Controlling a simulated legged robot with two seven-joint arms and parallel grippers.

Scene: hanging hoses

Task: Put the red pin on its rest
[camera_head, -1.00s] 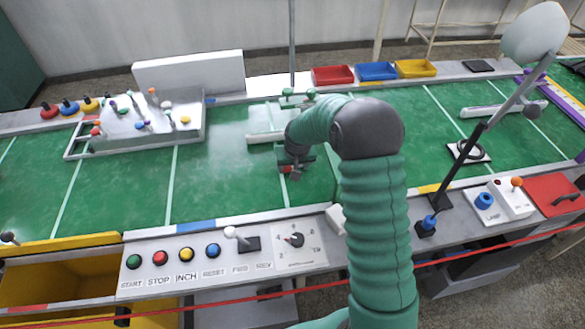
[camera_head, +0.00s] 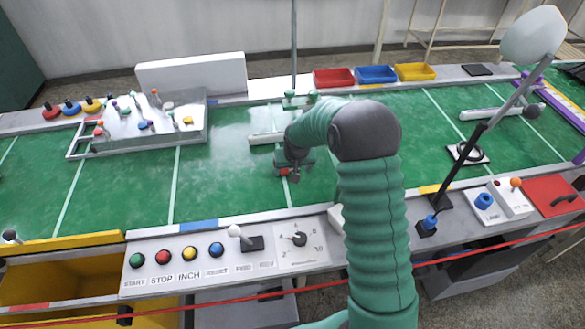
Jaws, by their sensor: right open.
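My right gripper (camera_head: 289,177) is open, low over the green mat near the middle of the table. A small red piece (camera_head: 282,171), possibly the red pin, shows at its fingers; I cannot tell whether it lies between them or beside them. My own wrist hides part of this spot. At the far left edge stand a red round base (camera_head: 51,112), a blue one (camera_head: 69,107) and a yellow one (camera_head: 92,105), each with a dark knob; I cannot tell which is the red pin's rest. My left gripper is not in view.
A pale tray (camera_head: 205,128) of mixed coloured pins stands at the left. Red, blue and yellow bins (camera_head: 333,76) line the back. A button panel (camera_head: 215,262) runs along the front. A lamp arm (camera_head: 465,160) rises at the right. The mat between tray and gripper is clear.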

